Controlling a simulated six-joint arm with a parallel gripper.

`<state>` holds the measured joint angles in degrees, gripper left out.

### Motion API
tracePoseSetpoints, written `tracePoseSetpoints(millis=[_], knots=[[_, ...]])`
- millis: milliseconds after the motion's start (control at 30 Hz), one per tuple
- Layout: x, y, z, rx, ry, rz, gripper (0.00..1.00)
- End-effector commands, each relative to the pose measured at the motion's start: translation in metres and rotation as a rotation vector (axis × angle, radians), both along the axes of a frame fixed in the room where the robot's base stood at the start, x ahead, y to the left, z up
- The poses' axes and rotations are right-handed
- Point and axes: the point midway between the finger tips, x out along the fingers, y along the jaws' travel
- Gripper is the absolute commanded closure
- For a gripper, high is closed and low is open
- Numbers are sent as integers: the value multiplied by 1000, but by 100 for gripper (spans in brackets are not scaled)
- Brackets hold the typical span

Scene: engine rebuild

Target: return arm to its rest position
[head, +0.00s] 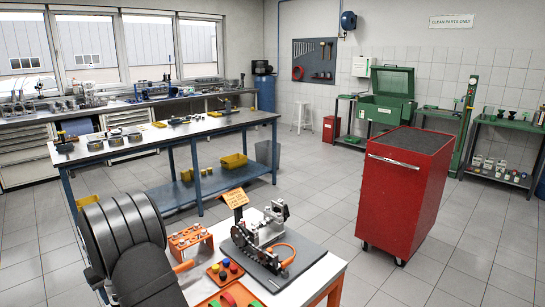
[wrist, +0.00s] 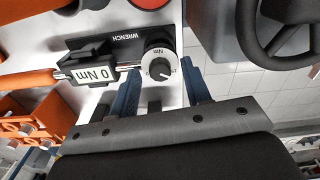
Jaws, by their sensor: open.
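My gripper (wrist: 160,72) shows in the wrist view with its two blue fingers apart. A torque wrench lies on the white bench top, with a round dial (wrist: 158,68) marked Nm and a display (wrist: 93,76) reading 0 Nm. The dial appears between the fingertips; the height gap between them cannot be told. The wrench's orange handle (wrist: 42,82) extends left, and a dark holder labelled WRENCH (wrist: 125,40) sits beside it. In the head view my dark arm fills the lower left and my fingers are hidden.
An engine assembly (head: 262,240) stands on a dark mat, beside an orange rack (head: 190,238) and a tray of coloured caps (head: 225,270). A black spoked wheel (wrist: 285,35) is at upper right in the wrist view. A red cabinet (head: 402,205) stands right of the bench, with open floor around it.

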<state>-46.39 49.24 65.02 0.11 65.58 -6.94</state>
Motion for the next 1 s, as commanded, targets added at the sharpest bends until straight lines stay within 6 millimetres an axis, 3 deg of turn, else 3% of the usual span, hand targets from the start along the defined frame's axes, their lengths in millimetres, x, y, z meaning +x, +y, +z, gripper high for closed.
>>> tracePoseSetpoints(millis=[1000], knots=[[0, 0, 0, -1, 2, -829, 56]])
